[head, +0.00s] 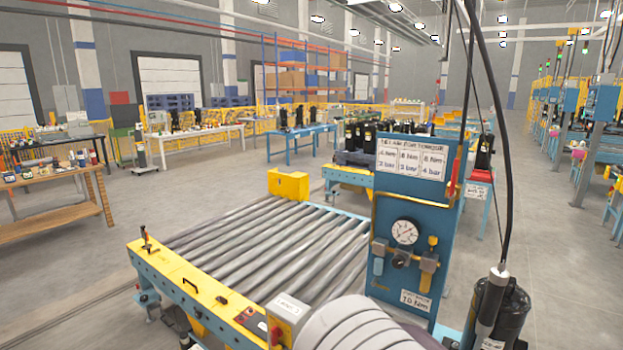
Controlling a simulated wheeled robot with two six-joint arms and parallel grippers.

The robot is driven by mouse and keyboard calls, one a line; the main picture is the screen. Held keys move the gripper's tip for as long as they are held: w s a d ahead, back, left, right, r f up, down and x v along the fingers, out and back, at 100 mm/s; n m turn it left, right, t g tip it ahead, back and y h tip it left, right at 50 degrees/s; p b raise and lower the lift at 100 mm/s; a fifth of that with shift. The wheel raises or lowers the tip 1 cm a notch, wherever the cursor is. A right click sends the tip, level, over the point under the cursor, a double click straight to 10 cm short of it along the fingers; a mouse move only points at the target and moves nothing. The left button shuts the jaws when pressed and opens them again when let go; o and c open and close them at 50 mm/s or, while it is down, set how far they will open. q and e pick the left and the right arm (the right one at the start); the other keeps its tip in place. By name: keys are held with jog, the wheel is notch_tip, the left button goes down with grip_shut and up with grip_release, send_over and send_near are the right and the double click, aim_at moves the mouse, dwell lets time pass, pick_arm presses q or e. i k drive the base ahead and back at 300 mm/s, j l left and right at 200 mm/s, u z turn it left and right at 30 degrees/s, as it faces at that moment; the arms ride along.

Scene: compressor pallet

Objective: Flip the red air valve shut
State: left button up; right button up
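A blue upright panel (412,195) stands right of the roller conveyor, with a round pressure gauge (405,231) on it. Below the gauge are a blue-bowled air unit (378,266) and a brass unit (428,262) with a yellow knob on top. I cannot make out a red valve handle on this panel. A small red part (276,335) shows on a pale box at the conveyor's near corner; I cannot tell whether it is the air valve or how it is set. Neither of my grippers is in view.
The roller conveyor (270,245) is empty, with a yellow near rail (190,283). A grey ribbed shape fills the bottom centre. A black cylinder (500,312) and hanging cables are at right. A wooden bench (50,203) stands left; open floor lies between.

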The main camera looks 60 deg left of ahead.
aim_at(452, 193)
jog(key=u, duration=1.2)
